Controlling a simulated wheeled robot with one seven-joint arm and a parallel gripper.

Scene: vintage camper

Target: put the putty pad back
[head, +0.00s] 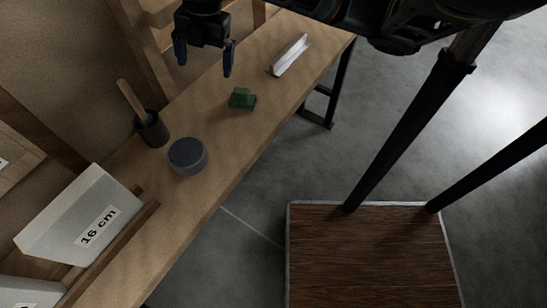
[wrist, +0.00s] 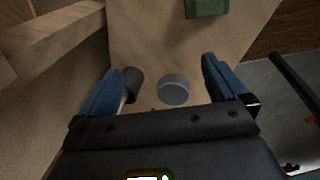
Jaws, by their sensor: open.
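A small green block with a raised step (head: 242,99), which may be the putty pad, sits on the wooden bench near its middle. It also shows cut off at the top edge of the wrist view (wrist: 207,8). My gripper (head: 204,60) is open and empty, with its two blue fingers pointing down above the bench. In the head view it appears up and left of the green block, apart from it. In the wrist view nothing is held between the fingers.
A round grey tin (head: 188,155) and a black cup (head: 152,130) with a wooden handle in it stand on the bench. A white angled strip (head: 290,55) lies toward the far end. A white box marked 16 cm (head: 80,215) stands at left behind a wooden ledge.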

